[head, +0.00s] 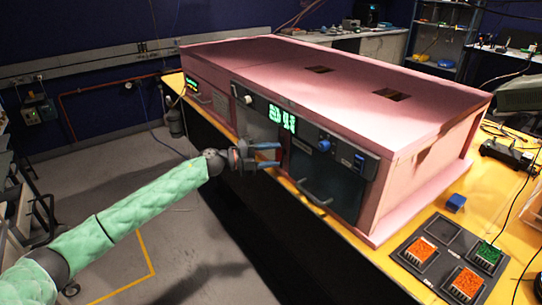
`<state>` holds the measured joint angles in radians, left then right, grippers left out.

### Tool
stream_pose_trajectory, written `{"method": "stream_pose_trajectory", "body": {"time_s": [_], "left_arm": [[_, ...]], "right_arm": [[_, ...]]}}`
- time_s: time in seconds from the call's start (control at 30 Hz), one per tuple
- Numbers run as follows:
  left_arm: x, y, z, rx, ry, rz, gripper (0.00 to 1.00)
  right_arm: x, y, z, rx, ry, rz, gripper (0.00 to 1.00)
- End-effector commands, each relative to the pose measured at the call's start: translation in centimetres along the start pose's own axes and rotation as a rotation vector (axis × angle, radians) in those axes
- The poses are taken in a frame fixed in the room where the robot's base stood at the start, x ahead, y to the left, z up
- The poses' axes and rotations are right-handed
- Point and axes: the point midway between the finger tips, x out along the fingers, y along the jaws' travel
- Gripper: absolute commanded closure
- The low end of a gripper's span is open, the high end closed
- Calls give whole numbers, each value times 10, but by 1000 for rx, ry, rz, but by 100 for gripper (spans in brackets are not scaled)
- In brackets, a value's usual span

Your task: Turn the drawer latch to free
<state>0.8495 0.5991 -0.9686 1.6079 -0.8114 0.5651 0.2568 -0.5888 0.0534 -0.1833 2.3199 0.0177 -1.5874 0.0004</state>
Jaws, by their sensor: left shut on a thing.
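The pink foam enclosure (330,68) stands on a yellow bench and has dark panels and doors set in its front. My left gripper (268,156) reaches in from the left at the front face, beside the middle panel. Its two blue-tipped fingers are closed on a small part there, which I take to be the drawer latch. The fingers hide most of this part, so I cannot tell how far it is turned. My right gripper is not in view.
A dark door with a curved handle (315,193) is right of my gripper, under a green display (282,118) and a blue knob (324,145). A black tray (450,256) with orange and green blocks and a blue block (456,202) sit on the bench at right. The floor at left is mostly clear.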

Motion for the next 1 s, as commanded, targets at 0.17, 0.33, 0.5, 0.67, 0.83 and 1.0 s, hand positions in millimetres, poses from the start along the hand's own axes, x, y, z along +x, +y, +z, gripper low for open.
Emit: {"method": "stream_pose_trajectory", "body": {"time_s": [0.17,0.33,0.5,0.67,0.83,1.0], "left_arm": [[0,2,-1,-1,1,2,31],[0,1,-1,-1,1,1,27],[-1,1,0,-1,1,1,27],[-12,3,0,-1,1,1,27],[-36,5,0,-1,-1,1,27],[-61,4,0,-1,0,2,27]], "right_arm": [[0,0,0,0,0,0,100],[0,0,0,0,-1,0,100],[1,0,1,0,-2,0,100],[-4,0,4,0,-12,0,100],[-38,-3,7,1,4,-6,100],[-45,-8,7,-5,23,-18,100]]}}
